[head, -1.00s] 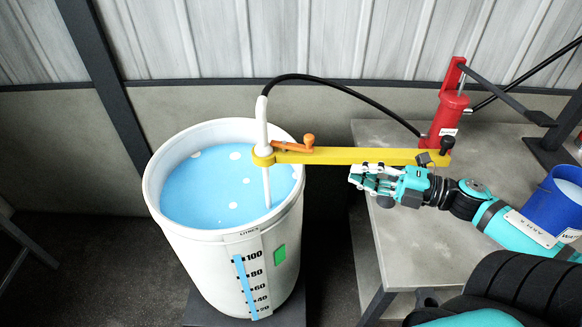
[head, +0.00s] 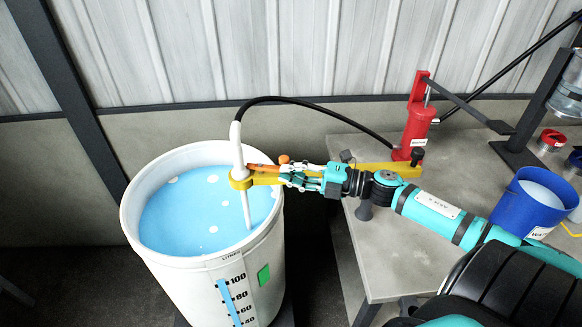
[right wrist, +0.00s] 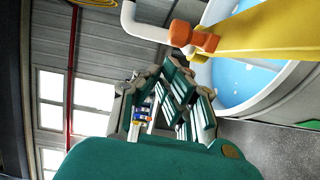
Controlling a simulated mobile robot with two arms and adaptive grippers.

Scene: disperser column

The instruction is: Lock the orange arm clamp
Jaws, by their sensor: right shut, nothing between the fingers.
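The orange arm clamp (head: 262,167) is a short lever with a round knob, lying along the top of the yellow arm (head: 378,168) beside the white tube (head: 238,158). The tube dips into the white drum (head: 168,255) of blue liquid. My right gripper (head: 284,178) is shut and empty, on the near side of the yellow arm just below the orange knob. In the right wrist view the orange clamp (right wrist: 205,40) shows above my shut fingers (right wrist: 172,72), with a gap visible. Whether they touch the yellow arm is unclear. My left gripper is out of view.
A red pump (head: 416,130) stands at the yellow arm's right end on a grey table (head: 395,265). A blue bucket (head: 527,208) stands at the table's right. A black hose (head: 320,105) arches behind the arm. Open space lies left of the drum.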

